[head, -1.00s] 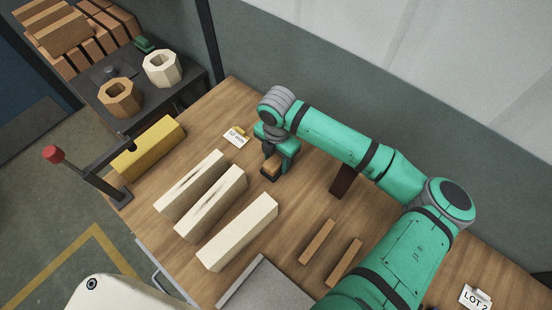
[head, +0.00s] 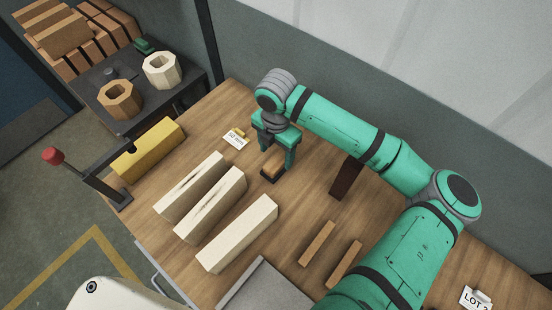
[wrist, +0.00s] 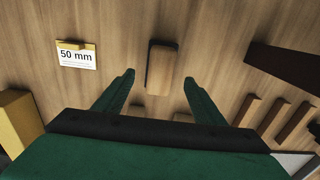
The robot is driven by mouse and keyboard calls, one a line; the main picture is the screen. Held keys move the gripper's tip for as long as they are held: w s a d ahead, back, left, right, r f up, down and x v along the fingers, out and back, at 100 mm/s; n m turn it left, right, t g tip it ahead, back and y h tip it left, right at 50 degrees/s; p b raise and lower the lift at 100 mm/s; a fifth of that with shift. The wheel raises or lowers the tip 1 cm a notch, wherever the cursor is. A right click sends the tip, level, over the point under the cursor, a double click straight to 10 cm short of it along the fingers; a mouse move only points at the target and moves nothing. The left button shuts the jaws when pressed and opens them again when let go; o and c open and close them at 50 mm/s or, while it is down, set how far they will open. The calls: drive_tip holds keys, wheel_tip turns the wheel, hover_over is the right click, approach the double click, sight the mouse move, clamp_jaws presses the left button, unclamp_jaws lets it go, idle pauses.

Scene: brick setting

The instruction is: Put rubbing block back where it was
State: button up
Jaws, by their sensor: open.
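The rubbing block (head: 273,170), a small tan wooden block with a dark underside, lies on the wooden bench. It also shows in the wrist view (wrist: 161,68), resting flat just beyond and between my fingertips. My gripper (head: 278,156) is open and empty, its fingers spread apart over the block. In the wrist view my gripper (wrist: 159,80) shows clear space between each fingertip and the block.
A "50 mm" card (wrist: 76,55) lies left of the block. Several pale bars (head: 238,232) and thin brown strips (head: 317,243) lie nearer. A dark brown block (head: 345,178) stands to the right under my arm. A yellow brick (head: 148,148) sits at the bench's left edge.

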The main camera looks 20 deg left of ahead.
sight(276, 160)
wheel_tip(276, 160, up, 7)
drive_tip(key=shift+f, duration=0.15)
idle(0.7)
